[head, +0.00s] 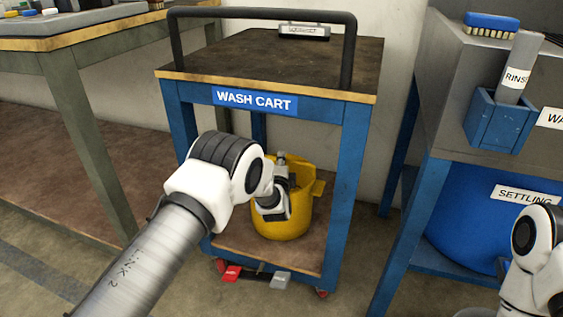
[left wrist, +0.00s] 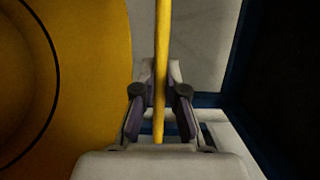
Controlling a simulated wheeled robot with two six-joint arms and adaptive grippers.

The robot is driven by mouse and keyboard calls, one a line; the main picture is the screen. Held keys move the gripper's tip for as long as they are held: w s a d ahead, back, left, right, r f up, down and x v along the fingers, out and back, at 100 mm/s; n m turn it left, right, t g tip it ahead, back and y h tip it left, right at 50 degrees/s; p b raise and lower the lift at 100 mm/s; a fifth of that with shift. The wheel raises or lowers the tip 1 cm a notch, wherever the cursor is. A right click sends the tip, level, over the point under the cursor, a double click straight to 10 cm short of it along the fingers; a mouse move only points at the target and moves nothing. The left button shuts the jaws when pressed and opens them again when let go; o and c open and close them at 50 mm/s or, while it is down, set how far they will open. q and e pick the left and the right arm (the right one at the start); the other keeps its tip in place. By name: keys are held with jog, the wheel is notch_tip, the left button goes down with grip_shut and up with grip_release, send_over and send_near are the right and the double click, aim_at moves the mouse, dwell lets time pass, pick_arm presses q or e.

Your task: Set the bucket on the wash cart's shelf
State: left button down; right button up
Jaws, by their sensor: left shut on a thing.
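The yellow bucket (head: 284,222) is upright at the lower shelf (head: 240,241) of the blue wash cart (head: 345,190). I cannot tell whether its base rests fully on the shelf. My left gripper (head: 283,187) reaches in between the cart's front legs and hides part of the bucket. In the left wrist view my left gripper (left wrist: 160,108) is shut on a thin yellow bar of the bucket, likely its handle, and the bucket's wall (left wrist: 95,90) fills the left side. My right gripper is out of view; only part of my right arm shows at the lower right.
The cart has a black push handle (head: 262,14) and red and grey pedals (head: 255,275) near the floor. A workbench (head: 75,65) stands at left. A blue-framed wash station (head: 405,240) with a blue settling tank (head: 470,215) stands at right.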

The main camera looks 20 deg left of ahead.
pick_arm(q)
jog(key=c, duration=1.2)
grip_release()
